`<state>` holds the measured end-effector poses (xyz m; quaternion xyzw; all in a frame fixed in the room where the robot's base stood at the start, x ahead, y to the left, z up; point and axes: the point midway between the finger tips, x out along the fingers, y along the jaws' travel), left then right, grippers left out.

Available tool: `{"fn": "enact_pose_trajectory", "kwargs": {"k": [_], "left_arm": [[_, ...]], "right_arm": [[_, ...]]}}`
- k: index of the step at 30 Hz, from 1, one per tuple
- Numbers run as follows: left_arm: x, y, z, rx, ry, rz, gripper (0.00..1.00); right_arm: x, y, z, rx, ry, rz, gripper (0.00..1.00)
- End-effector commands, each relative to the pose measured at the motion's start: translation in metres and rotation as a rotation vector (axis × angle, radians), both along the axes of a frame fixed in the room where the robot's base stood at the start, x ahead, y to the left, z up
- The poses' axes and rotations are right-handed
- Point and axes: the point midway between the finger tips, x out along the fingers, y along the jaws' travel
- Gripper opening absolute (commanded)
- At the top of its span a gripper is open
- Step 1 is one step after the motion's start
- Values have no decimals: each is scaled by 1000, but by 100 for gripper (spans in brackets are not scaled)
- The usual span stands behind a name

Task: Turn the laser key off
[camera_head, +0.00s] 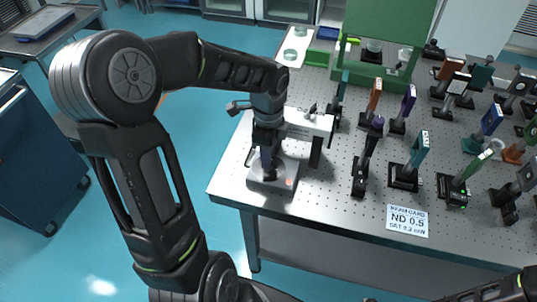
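A grey box (285,187) with a small glowing red light stands at the near left corner of the optical table (330,215). My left gripper (268,172) points down at the top of this box, with its fingertips at or just above a dark round part there. The key itself is hidden or too small to make out, and I cannot tell whether the fingers touch it or how far apart they are. A white laser-like housing (312,122) on a black post stands just behind the gripper. Part of my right arm shows at the bottom right; its gripper is out of view.
Several post-mounted optics, such as a teal one (419,150) and a purple one (408,103), fill the table to the right. A green frame (385,40) stands at the back.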

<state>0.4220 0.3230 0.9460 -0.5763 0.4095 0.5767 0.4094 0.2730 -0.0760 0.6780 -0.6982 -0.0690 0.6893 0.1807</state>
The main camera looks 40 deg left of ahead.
Motion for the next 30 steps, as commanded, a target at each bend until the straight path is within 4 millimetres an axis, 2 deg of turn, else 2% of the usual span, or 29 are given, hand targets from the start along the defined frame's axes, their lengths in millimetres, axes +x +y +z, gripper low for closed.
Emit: {"fn": "enact_pose_trajectory", "kwargs": {"k": [4, 12, 23, 30], "left_arm": [[-1, 0, -10, -1, 1, 0, 29], [0, 0, -11, -1, 0, 0, 29], [0, 0, -11, -1, 0, 0, 0], [0, 0, -11, 0, 0, 0, 0]], "right_arm": [[0, 0, 1, -1, 0, 0, 0], [0, 0, 1, -1, 1, 0, 0], [0, 0, 1, 0, 0, 0, 0], [0, 0, 1, 0, 0, 0, 0]]}}
